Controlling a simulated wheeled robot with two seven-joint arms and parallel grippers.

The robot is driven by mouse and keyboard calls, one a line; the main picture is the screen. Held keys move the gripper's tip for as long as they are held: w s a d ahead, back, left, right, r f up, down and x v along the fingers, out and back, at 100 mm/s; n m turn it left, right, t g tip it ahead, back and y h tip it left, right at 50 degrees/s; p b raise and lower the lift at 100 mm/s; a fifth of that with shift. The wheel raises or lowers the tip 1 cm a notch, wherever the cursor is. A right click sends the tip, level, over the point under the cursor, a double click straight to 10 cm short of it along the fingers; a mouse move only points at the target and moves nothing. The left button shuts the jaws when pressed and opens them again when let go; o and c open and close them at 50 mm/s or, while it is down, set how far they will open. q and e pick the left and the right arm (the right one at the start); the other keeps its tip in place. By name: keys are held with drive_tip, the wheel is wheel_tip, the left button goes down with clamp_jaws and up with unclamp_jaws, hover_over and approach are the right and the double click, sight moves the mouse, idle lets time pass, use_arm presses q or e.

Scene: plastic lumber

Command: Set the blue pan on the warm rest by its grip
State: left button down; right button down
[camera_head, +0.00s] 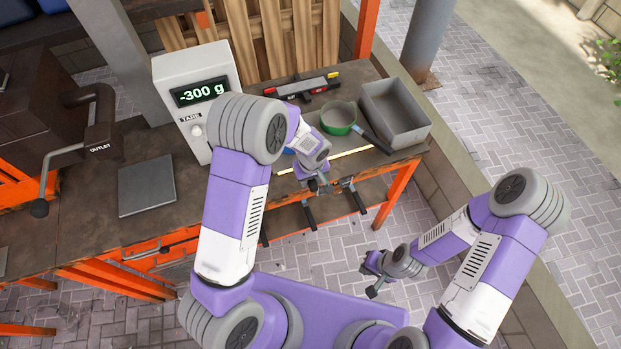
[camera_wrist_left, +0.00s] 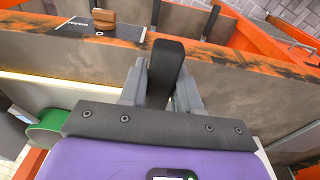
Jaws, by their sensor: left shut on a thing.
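My left gripper (camera_head: 319,188) is over the front edge of the bench. In the left wrist view its fingers (camera_wrist_left: 160,85) are shut on a dark upright grip, which I take for the blue pan's grip (camera_wrist_left: 168,68). In the head view only a sliver of the blue pan (camera_head: 288,151) shows beside my left arm; the arm hides the rest, so I cannot tell whether it touches the bench. I cannot surely pick out the warm rest. My right gripper (camera_head: 372,263) hangs low, away from the bench; its jaw opening is unclear.
A green pan (camera_head: 338,117) stands beside a grey tray (camera_head: 399,112) at the bench's right. A scale (camera_head: 197,95) reads -300 g, with a grey plate (camera_head: 147,186) nearby. Black handles (camera_head: 308,216) stick out at the front edge. The left wrist view shows a lettered dark mat (camera_wrist_left: 90,30).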

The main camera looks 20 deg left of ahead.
idle(0.3)
use_arm(q)
drive_tip(key=c, duration=0.7)
unclamp_jaws()
drive_tip(key=r, duration=0.7)
drive_tip(key=shift+s+d+r, duration=0.2)
drive_tip(key=shift+s, duration=0.2)
